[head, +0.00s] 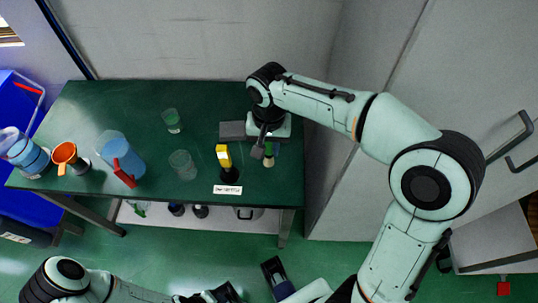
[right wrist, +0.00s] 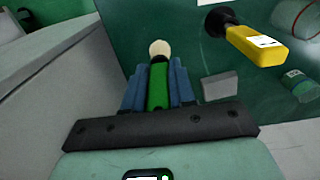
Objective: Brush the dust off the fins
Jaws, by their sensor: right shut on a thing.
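My right gripper (head: 263,148) is over the right part of the dark green table, shut on a small brush (head: 268,158) with a green handle and a cream tip pointing down. In the right wrist view the brush handle (right wrist: 158,85) sits between the blue fingers and its round tip sticks out beyond them. A flat grey block (head: 232,131) lies just left of my gripper, partly hidden by it. Fins and dust cannot be made out on it. The brush shows apart from it.
Clear cups (head: 183,165), a blue pitcher (head: 120,152) and an orange cup (head: 65,155) stand further left. A grey cabinet (head: 395,75) borders the table's right side.

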